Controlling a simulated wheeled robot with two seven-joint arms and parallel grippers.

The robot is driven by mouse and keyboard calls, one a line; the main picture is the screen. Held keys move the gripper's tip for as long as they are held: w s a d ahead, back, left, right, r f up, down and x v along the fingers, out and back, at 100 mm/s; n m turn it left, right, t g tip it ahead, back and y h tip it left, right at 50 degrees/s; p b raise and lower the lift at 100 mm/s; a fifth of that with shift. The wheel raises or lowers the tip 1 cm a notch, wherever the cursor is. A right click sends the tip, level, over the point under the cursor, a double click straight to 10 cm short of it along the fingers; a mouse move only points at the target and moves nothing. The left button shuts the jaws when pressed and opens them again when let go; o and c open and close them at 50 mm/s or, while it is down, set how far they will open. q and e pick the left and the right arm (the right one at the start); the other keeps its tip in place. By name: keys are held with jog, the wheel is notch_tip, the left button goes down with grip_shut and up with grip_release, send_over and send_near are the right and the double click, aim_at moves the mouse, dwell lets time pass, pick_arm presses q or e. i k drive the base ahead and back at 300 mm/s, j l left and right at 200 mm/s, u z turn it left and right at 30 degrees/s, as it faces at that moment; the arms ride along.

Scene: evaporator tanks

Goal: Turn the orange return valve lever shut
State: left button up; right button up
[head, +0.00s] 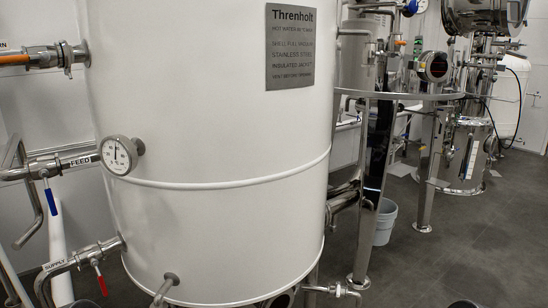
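The orange lever (14,59) shows at the upper left edge of the head view. It lies roughly level, in line with the steel pipe fitting (66,55) that runs into the white tank. The left edge of the picture cuts it off. A label (4,45) above it shows only the ending "RN". Neither of my grippers is in view. Nothing is seen touching the lever.
The large white tank (215,140) fills the middle. Below the orange lever are the FEED pipe with a blue lever (51,201) and the SUPPLY pipe with a red lever (100,280). A dial gauge (118,155) sticks out. Grey floor (470,240) is open at right.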

aim_at(45, 56)
jog(key=u, duration=1.3)
jog(key=j+z, duration=0.1)
jog(key=z, duration=0.6)
jog(key=i+j+z, duration=0.15)
jog(key=j+z, duration=0.2)
jog(key=j, duration=0.2)
jog(key=j+z, duration=0.35)
jog(key=j, duration=0.25)
jog(key=j+z, duration=0.35)
jog(key=j, duration=0.9)
jog(key=k+j, duration=0.15)
jog(key=j, duration=0.45)
jog(key=j+z, duration=0.1)
jog(key=j, duration=0.55)
